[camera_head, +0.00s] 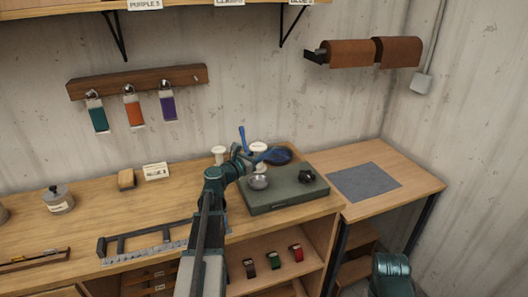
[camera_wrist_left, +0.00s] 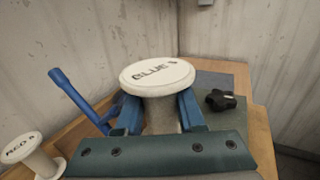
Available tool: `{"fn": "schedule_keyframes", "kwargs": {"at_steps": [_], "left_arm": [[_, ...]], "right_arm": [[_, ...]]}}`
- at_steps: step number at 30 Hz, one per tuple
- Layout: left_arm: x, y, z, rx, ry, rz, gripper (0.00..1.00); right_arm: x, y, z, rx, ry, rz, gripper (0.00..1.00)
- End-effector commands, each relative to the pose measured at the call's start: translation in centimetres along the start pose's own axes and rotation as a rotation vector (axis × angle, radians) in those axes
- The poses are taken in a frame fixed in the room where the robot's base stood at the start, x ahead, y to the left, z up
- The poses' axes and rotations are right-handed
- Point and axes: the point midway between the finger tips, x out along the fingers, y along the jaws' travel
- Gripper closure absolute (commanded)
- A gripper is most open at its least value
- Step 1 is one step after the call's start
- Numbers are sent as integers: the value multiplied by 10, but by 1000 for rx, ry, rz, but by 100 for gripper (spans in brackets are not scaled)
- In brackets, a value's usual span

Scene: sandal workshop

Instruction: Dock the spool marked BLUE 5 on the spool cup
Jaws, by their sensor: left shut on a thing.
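The white spool (camera_wrist_left: 158,76), its top lettering partly legible and seeming to read BLUE 5, stands between the blue fingers of my left gripper (camera_wrist_left: 160,112) in the left wrist view. The gripper is shut on it below its wide top. In the head view the spool's white top (camera_head: 259,146) shows just behind my left gripper (camera_head: 256,158), near the back of the green block (camera_head: 285,199). My right gripper is not in view.
A second white spool (camera_head: 219,151), marked RED in the wrist view (camera_wrist_left: 37,157), stands to the left. A blue upright handle (camera_head: 242,136) rises close by the gripper. A black knob (camera_head: 306,176) is on the block. A grey mat (camera_head: 364,182) lies clear at right.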

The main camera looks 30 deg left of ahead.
Motion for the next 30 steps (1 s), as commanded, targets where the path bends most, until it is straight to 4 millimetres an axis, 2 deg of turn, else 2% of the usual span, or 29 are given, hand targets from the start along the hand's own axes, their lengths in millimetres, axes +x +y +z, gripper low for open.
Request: {"fn": "schedule_keyframes", "kwargs": {"at_steps": [15,30], "left_arm": [[0,0,-50,0,0,0,100],[0,0,-52,0,0,0,100]], "right_arm": [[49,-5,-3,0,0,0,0],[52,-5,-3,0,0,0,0]]}}
